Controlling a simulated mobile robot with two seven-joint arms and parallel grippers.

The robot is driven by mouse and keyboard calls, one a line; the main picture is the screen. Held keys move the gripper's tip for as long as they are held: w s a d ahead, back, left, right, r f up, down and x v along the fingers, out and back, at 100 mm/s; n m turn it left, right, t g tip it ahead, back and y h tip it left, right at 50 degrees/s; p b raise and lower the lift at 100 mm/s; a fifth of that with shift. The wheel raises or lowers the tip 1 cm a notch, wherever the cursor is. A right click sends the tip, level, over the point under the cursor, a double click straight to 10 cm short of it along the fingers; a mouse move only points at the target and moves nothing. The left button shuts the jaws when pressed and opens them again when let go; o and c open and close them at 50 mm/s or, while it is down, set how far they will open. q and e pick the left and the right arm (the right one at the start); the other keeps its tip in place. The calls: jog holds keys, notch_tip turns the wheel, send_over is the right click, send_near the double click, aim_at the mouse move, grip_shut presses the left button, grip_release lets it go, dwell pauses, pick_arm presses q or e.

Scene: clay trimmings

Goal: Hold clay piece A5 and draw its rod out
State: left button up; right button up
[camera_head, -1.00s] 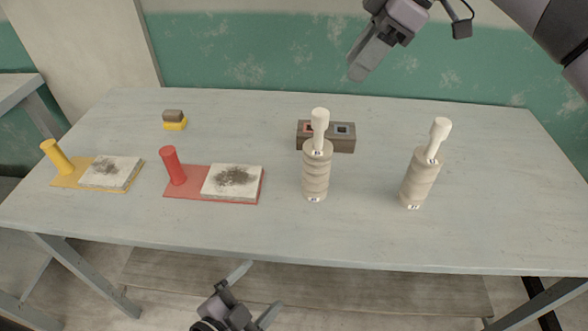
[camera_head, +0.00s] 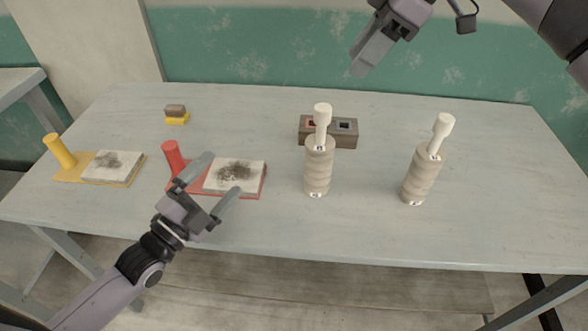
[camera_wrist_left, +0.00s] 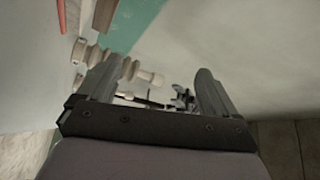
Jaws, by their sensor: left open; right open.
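Two ridged beige clay pieces stand on the table. The left clay piece (camera_head: 318,172) is upright with a white rod (camera_head: 322,115) sticking out of its top. The right clay piece (camera_head: 420,180) leans slightly right in the picture, also with a white rod (camera_head: 443,126). Their small labels are too small to read surely, so I cannot tell which is A5. My left gripper (camera_head: 222,175) is open and empty, above the red board and left of both pieces. Pale turned shapes show beyond its fingers in the left wrist view. My right gripper (camera_head: 362,62) is open and empty, high at the back.
A brown box (camera_head: 344,138) with two square openings stands behind the left clay piece. A red board (camera_head: 253,194) and a yellow board (camera_head: 72,174) each carry a smudged white slab and a post. A brown-and-yellow block (camera_head: 176,116) lies at back left. The right table side is clear.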

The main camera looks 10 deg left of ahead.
pick_arm(q)
jog(key=w+a+r+n+t+y, duration=0.2)
jog(key=w+a+n+y, duration=0.15)
jog(key=w+n, duration=0.45)
jog(key=n+g+h, duration=0.4)
jog(key=g+h, duration=0.1)
jog(key=g, duration=0.1)
send_near(309, 160)
jog(key=x, duration=0.6)
jog(key=shift+d, duration=0.1)
jog(key=shift+x, duration=3.35)
jog(key=shift+r, duration=0.1)
